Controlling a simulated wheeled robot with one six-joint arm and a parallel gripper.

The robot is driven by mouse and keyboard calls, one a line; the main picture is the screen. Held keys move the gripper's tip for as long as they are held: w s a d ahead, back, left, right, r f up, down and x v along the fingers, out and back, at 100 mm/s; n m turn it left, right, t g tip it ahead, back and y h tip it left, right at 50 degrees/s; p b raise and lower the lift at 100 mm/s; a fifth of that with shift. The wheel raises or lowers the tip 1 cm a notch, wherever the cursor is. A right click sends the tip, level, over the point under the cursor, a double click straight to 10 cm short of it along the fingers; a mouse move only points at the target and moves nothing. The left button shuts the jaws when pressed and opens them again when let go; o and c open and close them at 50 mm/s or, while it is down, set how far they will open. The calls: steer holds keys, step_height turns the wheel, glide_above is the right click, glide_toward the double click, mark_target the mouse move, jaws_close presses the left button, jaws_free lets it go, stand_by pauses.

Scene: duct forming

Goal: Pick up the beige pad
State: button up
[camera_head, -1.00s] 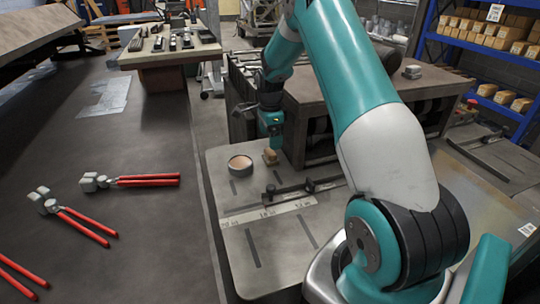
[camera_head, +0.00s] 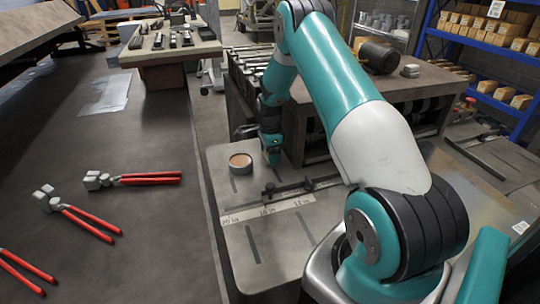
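My gripper (camera_head: 271,158) points down at the metal plate of the work table (camera_head: 252,205), just right of a round tin (camera_head: 240,161) with a beige-pink top. The small beige pad that stood at this spot earlier does not show now; the gripper covers that place. The fingers are too small and dark to tell whether they are open or shut, or whether they touch the pad. The tin sits apart from the gripper on the plate.
A dark fence bar (camera_head: 300,186) and a pale scale strip (camera_head: 268,209) cross the plate in front of the gripper. A brown bench (camera_head: 340,100) stands close behind and right. Red-handled pliers (camera_head: 130,180) lie on the dark table at left.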

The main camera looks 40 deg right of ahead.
steer(key=c, duration=0.7)
step_height(320, 180, up, 20)
steer(key=b, duration=0.4)
steer(key=o, duration=0.4)
steer(key=shift+c, duration=1.1)
